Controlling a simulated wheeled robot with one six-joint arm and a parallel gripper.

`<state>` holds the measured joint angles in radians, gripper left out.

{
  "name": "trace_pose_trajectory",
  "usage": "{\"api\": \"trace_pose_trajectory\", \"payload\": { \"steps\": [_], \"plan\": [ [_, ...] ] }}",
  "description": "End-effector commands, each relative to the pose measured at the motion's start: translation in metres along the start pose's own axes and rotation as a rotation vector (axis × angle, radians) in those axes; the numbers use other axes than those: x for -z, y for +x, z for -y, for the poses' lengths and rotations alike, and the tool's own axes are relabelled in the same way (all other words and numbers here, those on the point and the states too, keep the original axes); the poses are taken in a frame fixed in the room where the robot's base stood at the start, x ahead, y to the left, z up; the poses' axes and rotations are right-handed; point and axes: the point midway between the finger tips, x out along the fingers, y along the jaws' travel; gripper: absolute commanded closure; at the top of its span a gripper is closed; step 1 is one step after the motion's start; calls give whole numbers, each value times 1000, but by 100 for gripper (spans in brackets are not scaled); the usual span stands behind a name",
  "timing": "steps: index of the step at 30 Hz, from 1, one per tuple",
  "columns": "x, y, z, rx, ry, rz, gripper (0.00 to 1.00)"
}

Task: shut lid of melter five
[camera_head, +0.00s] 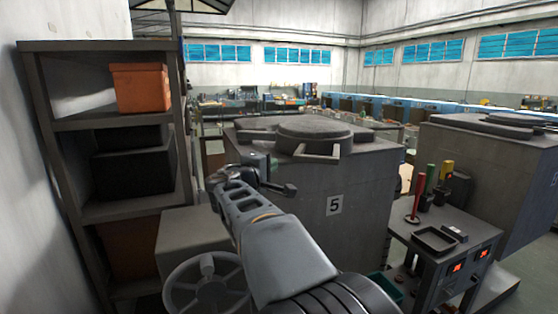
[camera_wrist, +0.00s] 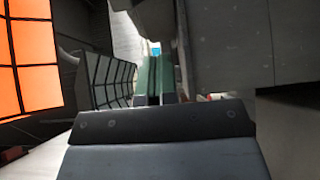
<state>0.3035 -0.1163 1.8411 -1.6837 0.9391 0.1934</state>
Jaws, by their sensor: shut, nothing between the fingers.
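Melter five (camera_head: 350,225) is a large grey box marked with a 5, in the middle of the head view. Its thick round lid (camera_head: 315,131) looks to lie flat on the top, with a bracket-like handle on the near side. I cannot tell whether it is fully seated. My gripper (camera_head: 288,190) is shut and empty, in front of the melter's left part and below the lid's level. Whether it touches the melter is unclear. In the wrist view a grey wall fills the upper right and the lid cannot be made out.
A shelf rack (camera_head: 109,124) with an orange bin (camera_head: 140,88) and dark crates stands at the left. A handwheel (camera_head: 207,288) is low beside my arm. A control stand (camera_head: 446,254) with coloured handles is at the right, before another grey melter (camera_head: 490,180).

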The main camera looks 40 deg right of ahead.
Motion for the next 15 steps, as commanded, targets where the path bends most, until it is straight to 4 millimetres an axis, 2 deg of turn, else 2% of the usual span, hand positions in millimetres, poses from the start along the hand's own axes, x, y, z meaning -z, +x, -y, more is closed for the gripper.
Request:
{"api": "trace_pose_trajectory", "payload": {
  "steps": [15],
  "plan": [
    [-1, 92, -2, -1, -3, 3, 100]
  ]
}}
